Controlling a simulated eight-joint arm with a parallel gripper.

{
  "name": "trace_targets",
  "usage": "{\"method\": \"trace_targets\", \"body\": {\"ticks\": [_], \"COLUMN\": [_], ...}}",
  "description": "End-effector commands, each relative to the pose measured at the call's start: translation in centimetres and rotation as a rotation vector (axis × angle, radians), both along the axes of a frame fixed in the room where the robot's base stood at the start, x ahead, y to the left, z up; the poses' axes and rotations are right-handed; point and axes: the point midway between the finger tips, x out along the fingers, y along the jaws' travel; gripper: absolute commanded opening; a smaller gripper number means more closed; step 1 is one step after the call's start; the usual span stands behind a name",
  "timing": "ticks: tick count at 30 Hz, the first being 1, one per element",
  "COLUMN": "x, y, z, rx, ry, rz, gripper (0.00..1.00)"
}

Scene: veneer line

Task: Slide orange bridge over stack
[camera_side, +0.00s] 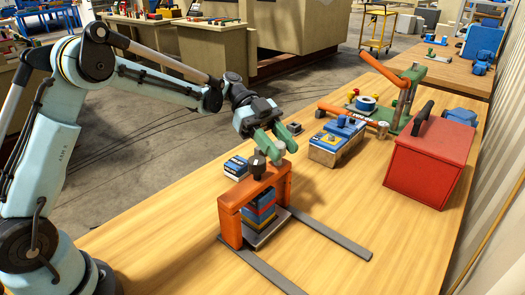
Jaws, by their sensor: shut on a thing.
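The orange bridge (230,201) stands upright near the front of the wooden table, with one leg on each side of the stack. The stack (261,213) of blue, red and yellow layers sits under its crossbar on a grey metal plate (262,238). The fingers partly hide the exact contact.
Two flat grey rails (333,236) run along the table toward the lower right. A small blue-and-white box (236,167) lies behind the bridge. A cardboard box (325,150) with blue items, a red toolbox (430,165) and a green-and-orange fixture (400,105) stand farther right.

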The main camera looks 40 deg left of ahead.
Motion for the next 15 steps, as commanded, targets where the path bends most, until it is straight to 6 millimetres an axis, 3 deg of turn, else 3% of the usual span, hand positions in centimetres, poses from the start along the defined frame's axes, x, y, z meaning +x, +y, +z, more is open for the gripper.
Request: {"method": "trace_targets", "body": {"ticks": [8, 9, 12, 15], "x": [-0.04, -0.04, -0.03, -0.01], "y": [0.70, 0.70, 0.62, 0.55], "z": [0.06, 0.05, 0.03, 0.03], "rx": [0.003, 0.004, 0.003, 0.003], "ry": [0.005, 0.004, 0.004, 0.004], "rz": [0.005, 0.006, 0.006, 0.006], "gripper": [0.00, 0.44, 0.59, 0.59]}}
